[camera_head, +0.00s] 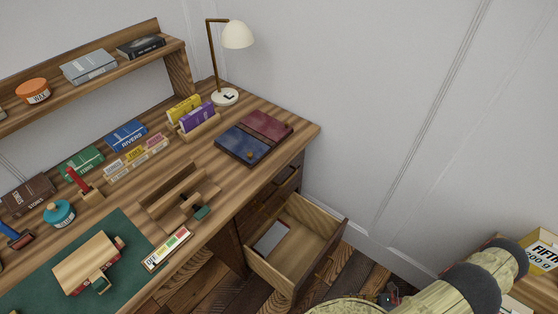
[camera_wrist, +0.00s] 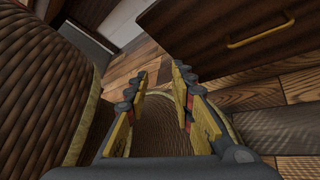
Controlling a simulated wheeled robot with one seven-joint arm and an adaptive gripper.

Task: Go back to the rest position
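My gripper (camera_wrist: 160,85) shows in the wrist view with its two yellow-padded fingers spread apart. Nothing is between them; the floor and a rounded brown surface show behind. My arm enters at the lower right of the head view, low beside the desk and to the right of the open drawer (camera_head: 318,250). In the head view my gripper's fingers cannot be made out clearly.
The desk (camera_head: 228,187) carries books, a lamp (camera_head: 236,36), small boxes and a green mat (camera_head: 128,238). The pulled-out drawer holds a flat pale item (camera_head: 271,238). A brass-handled dark front (camera_wrist: 260,34) stands near my gripper. A yellow box (camera_head: 541,250) is far right.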

